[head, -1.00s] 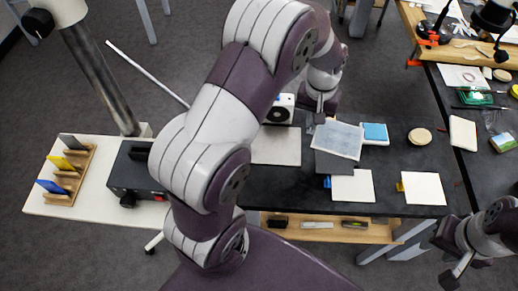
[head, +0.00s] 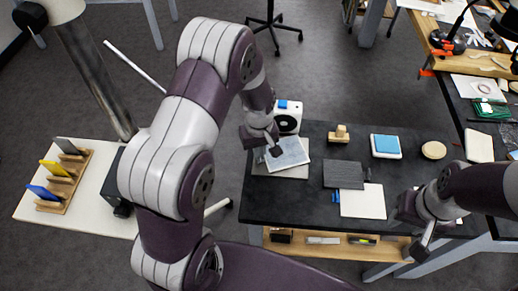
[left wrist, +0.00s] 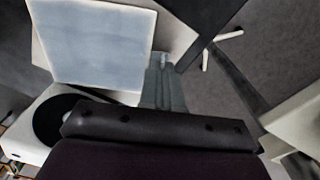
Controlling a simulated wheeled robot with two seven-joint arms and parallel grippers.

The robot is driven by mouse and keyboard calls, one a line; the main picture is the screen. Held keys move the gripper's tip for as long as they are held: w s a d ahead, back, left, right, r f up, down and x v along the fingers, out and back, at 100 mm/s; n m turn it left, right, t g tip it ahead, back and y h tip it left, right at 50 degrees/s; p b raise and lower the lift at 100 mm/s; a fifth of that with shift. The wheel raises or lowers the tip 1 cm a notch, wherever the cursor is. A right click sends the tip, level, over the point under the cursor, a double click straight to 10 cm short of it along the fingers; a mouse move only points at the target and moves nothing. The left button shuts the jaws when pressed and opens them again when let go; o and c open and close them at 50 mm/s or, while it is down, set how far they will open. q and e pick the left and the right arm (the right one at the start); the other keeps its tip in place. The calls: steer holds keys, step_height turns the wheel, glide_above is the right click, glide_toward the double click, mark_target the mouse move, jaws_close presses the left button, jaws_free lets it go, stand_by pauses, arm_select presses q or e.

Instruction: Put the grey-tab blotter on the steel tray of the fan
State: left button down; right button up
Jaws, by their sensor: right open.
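The grey-tab blotter (head: 290,153) is a pale blue-grey sheet, lying askew over the steel tray (head: 298,172) in front of the white fan (head: 287,122). It also shows in the left wrist view (left wrist: 95,40), beside the fingers. My left gripper (head: 274,150) is at the blotter's left edge, its fingers (left wrist: 162,80) close together at that edge and apparently shut on its tab. The tab is hidden, and I cannot tell if the sheet fully rests on the tray. My right gripper (head: 412,232) is open and empty near the table's front right.
A dark grey slab (head: 343,174) and a white sheet (head: 362,202) with a blue tab lie right of the tray. A wooden block (head: 340,134), a blue pad (head: 386,145) and a round disc (head: 433,150) stand behind. A rack (head: 66,180) is far left.

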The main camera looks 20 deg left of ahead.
arm_select(q)
steer(key=shift+s+f, duration=0.1)
steer(key=shift+f, duration=0.05)
steer(key=c, duration=1.4)
jaws_free()
steer(key=shift+o, duration=0.2)
step_height(320, 180, up, 12)
steer(key=f, duration=0.1)
steer(key=s+d+m+t, duration=0.1)
steer(key=s+m, duration=0.7)
steer(key=s, duration=0.4)
steer(key=shift+s+r+b, duration=0.25)
steer(key=shift+r+b, duration=0.15)
steer(key=shift+b, duration=0.05)
